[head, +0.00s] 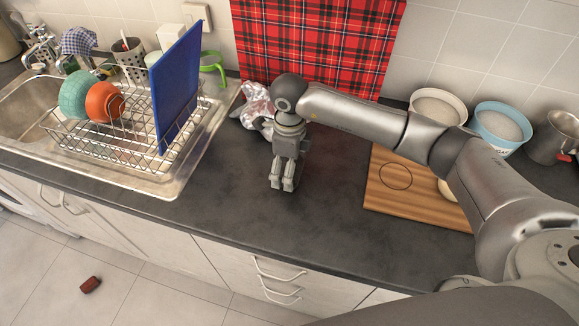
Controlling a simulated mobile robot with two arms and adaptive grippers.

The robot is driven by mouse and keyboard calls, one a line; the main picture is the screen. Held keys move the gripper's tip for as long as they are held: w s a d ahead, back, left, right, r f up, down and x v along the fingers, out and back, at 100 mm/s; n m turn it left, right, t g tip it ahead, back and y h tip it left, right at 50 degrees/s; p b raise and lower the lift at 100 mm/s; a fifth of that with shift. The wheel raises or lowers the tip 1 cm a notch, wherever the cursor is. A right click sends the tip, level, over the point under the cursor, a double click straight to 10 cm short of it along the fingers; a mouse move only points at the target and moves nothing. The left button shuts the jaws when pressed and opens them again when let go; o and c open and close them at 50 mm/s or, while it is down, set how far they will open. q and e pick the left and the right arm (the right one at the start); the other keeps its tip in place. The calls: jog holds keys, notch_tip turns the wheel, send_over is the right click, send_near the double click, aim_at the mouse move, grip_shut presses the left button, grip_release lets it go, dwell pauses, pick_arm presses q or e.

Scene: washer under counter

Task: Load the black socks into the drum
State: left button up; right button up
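No black socks and no washer drum can be made out in the head view. My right gripper (282,184) hangs over the dark counter (235,200), pointing down, between the dish rack and the cutting board. Its two fingers are close together, and nothing shows between them. My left gripper is not in view.
A sink with a wire dish rack (118,150) holds bowls and a blue board (177,88). A crumpled cloth (257,103) lies behind my gripper. A wooden cutting board (408,200) and tubs are on the right. A small dark red object (90,285) lies on the tiled floor.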

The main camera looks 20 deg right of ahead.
jog(key=shift+c, duration=0.4)
jog(key=c, duration=1)
jog(key=shift+r, duration=0.1)
